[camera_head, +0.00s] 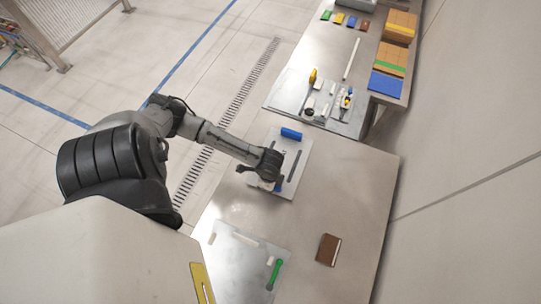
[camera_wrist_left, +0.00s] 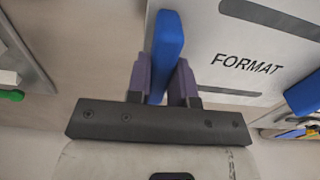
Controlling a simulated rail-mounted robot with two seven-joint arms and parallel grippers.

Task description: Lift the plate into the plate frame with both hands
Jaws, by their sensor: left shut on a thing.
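The plate (camera_head: 298,150) is a pale flat sheet with long dark slots and a blue handle (camera_head: 291,134) at its far end. It lies over the metal table in the head view, but I cannot tell whether it touches the table. In the left wrist view the plate (camera_wrist_left: 204,42) bears the word FORMAT. My left gripper (camera_wrist_left: 163,82) has purple fingers shut on the plate's near blue handle (camera_wrist_left: 168,38). In the head view the left gripper (camera_head: 266,183) is at the plate's near end, partly hidden by my wrist. My right gripper is not in view. I cannot make out a plate frame with certainty.
A second pale sheet (camera_head: 240,258) with a green handle (camera_head: 274,274) lies at the table's near left. A brown block (camera_head: 328,249) sits to its right. Farther back, another table holds tools (camera_head: 322,97) and coloured boards (camera_head: 386,84). The table's right middle is clear.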

